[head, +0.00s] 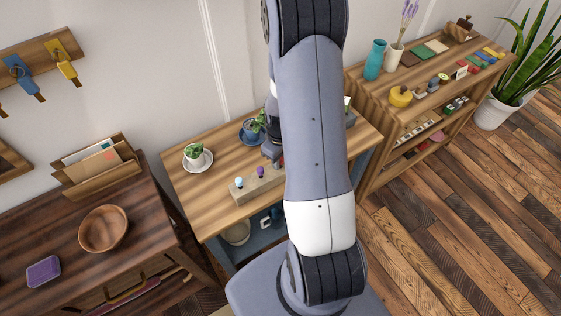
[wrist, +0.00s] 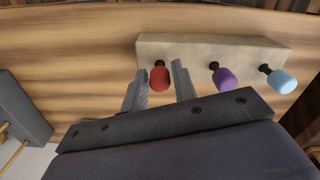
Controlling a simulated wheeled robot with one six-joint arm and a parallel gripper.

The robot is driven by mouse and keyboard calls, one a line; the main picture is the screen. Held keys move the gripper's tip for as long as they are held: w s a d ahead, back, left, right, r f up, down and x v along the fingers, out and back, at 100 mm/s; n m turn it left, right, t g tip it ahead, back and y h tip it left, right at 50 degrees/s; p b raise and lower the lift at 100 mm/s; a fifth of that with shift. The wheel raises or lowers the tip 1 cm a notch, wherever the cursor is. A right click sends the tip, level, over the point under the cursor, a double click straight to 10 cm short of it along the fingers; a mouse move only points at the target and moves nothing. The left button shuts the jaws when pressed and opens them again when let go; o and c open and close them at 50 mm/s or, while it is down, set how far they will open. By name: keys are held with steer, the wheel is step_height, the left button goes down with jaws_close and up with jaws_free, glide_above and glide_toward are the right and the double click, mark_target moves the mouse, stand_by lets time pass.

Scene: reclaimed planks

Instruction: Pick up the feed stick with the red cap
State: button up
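A pale stone-like block (wrist: 205,50) stands on the wooden table and holds a row of capped feed sticks; it also shows in the head view (head: 262,188). The red-capped stick (wrist: 160,78) is at the left end in the wrist view. The purple-capped stick (wrist: 225,79) and the light-blue-capped stick (wrist: 281,82) are to its right. My gripper (wrist: 160,67) is open, with one finger on each side of the red cap. A narrow gap shows on the right; contact on the left is unclear. In the head view my arm hides part of the block.
A small potted plant on a saucer (head: 197,158) and a blue pot with a plant (head: 251,131) stand behind the block. A grey object (wrist: 20,110) is at the wrist view's left. A dark cabinet with a wooden bowl (head: 103,229) stands left; a filled shelf (head: 375,115) stands right.

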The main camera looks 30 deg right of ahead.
jaws_close()
step_height(320, 180, up, 10)
steer(key=shift+f+b, duration=0.15)
steer(key=shift+b, duration=0.2)
step_height(320, 180, up, 6)
steer(key=p, duration=0.4)
steer(key=shift+p, duration=0.3)
stand_by(0.3)
